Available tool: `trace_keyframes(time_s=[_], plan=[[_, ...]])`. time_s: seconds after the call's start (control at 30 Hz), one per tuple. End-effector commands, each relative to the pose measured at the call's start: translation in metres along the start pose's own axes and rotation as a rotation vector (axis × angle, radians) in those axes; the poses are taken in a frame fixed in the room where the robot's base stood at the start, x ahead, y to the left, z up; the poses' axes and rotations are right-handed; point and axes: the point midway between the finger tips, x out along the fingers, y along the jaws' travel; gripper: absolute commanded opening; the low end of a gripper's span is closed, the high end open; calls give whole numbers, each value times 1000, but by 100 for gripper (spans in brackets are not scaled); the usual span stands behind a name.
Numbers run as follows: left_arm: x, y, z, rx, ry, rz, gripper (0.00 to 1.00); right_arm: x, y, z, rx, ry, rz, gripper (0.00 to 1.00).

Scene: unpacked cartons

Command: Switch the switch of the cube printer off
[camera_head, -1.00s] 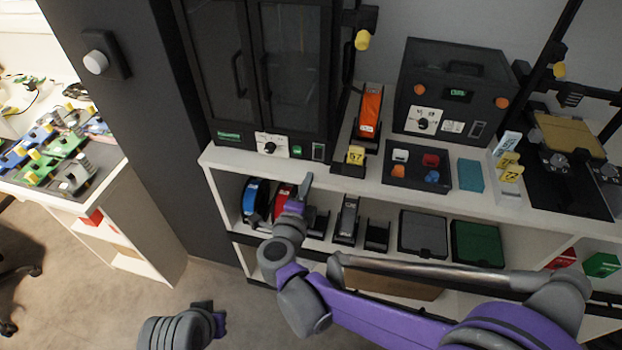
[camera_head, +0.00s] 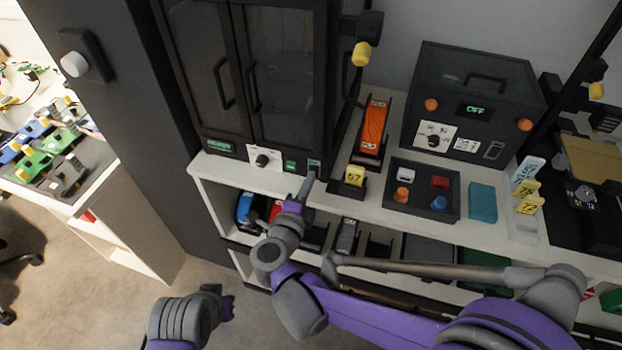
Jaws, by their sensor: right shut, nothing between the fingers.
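A tall black cabinet machine (camera_head: 282,80) with two glass doors stands on the shelf top; I take it for the cube printer. Its lower front has a green display, a white dial panel (camera_head: 263,159), a green button and a small grey switch (camera_head: 314,166) at the right end. My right gripper (camera_head: 309,179) is shut and empty, its tip just below and in front of this switch. I cannot tell if it touches, nor the switch's position. My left gripper (camera_head: 228,304) is low over the floor, away from the shelf; its jaws are not clear.
A smaller black box (camera_head: 470,90) with an "OFF" display and its own switch stands to the right. Spools (camera_head: 246,208) and bins fill the shelf below.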

Motion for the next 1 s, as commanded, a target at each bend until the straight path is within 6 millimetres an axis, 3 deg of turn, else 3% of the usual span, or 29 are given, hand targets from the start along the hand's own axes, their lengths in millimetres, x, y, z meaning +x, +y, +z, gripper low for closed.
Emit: trace_keyframes(time_s=[0.33, 0.67, 1.0], plan=[[1, 0, 1, 0, 0, 0, 0, 0, 1, 0, 0, 0, -3, 0], [28, 0, 16, 0, -10, 0, 0, 12, 9, 0, 0, 1, -139, 0], [27, 0, 15, 0, -10, 0, 0, 14, 7, 0, 1, 2, -136, 0]])
